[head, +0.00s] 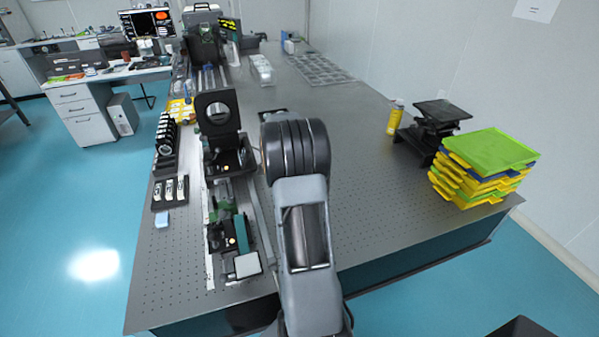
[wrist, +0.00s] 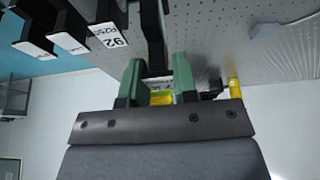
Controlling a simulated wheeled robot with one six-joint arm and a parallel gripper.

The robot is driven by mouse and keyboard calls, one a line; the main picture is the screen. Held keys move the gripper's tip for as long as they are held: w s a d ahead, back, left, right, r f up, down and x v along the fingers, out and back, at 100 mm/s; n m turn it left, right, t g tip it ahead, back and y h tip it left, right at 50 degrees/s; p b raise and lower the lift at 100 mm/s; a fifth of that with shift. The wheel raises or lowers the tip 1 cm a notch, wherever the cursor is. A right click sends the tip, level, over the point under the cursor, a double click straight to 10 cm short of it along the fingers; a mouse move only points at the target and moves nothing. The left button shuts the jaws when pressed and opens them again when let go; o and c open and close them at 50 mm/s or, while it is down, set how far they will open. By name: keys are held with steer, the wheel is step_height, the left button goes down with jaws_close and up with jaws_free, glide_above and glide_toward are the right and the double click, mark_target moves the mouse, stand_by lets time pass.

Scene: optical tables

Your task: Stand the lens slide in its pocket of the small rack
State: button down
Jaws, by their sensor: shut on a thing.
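In the wrist view my gripper (wrist: 158,82) has its two green fingers shut on the lens slide (wrist: 161,88). Only a small part of the slide shows between them, with a pale label and a yellow patch. A dark upright piece (wrist: 150,35) stands just beyond the fingertips; I cannot tell whether it belongs to the slide or to something behind. Black pieces with white labels, one reading 92 (wrist: 107,36), stand at the upper left. In the head view the small rack (head: 157,206) holds several white-labelled pieces. My arm hides the gripper there.
A rail with a round-apertured black mount (head: 215,125) runs left of my arm. Stacked trays (head: 490,155) and a yellow bottle (head: 394,118) are at right.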

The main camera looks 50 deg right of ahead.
steer(key=shift+f+b, duration=2.35)
steer(key=shift+f, duration=0.25)
steer(key=shift+f+b, duration=0.25)
steer(key=shift+b, duration=0.1)
steer(key=c, duration=0.8)
jaws_free()
steer(key=shift+r, duration=0.1)
steer(key=shift+r+p, duration=2.5)
steer(key=shift+r, duration=2.4)
